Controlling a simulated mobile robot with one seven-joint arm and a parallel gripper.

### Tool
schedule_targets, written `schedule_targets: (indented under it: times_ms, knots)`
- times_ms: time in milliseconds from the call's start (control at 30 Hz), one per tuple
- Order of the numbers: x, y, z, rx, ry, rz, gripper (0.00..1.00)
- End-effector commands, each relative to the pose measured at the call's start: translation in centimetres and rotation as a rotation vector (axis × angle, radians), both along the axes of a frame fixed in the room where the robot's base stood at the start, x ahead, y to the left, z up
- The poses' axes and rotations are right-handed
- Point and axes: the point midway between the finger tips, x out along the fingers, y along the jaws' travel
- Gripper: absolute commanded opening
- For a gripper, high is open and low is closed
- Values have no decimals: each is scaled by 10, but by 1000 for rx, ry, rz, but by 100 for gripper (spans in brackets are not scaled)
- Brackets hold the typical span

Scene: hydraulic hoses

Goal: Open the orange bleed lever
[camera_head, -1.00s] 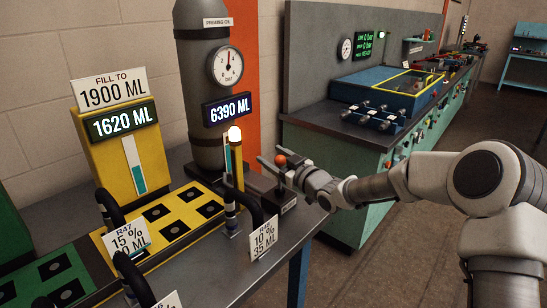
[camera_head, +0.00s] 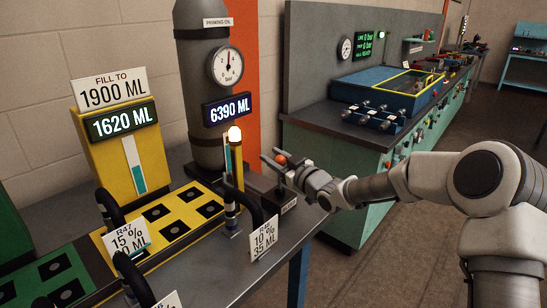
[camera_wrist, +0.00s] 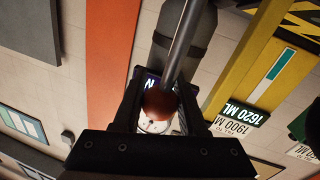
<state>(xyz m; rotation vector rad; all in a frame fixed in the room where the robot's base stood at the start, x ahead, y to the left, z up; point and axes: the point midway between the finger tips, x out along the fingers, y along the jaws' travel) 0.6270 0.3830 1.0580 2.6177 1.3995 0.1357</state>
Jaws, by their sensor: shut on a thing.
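The orange ball knob of the bleed lever (camera_head: 280,160) stands above a small black labelled base (camera_head: 287,207) at the right edge of the bench. My gripper (camera_head: 272,158) reaches it from the right, with its fingers around the knob. In the wrist view the knob (camera_wrist: 158,103) lies between the two dark fingers of my gripper (camera_wrist: 160,98), and a grey rod (camera_wrist: 183,45) runs up from it. My gripper is shut on the lever at its knob. The lower part of the lever is partly hidden by my gripper in the head view.
A grey oil tank (camera_head: 205,90) with a gauge (camera_head: 227,66) and a 6390 ML display (camera_head: 228,109) rises behind. A yellow unit (camera_head: 125,150) reads 1620 ML.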

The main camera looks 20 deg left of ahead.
Motion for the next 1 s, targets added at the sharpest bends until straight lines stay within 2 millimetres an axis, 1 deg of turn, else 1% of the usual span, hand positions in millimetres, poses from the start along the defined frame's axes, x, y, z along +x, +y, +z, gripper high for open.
schedule_targets:
  times_ms: [767,1000]
  knots:
    - [0,0,-1,1,-1,0,0]
    - [-2,-4,-4,39,-15,0,0]
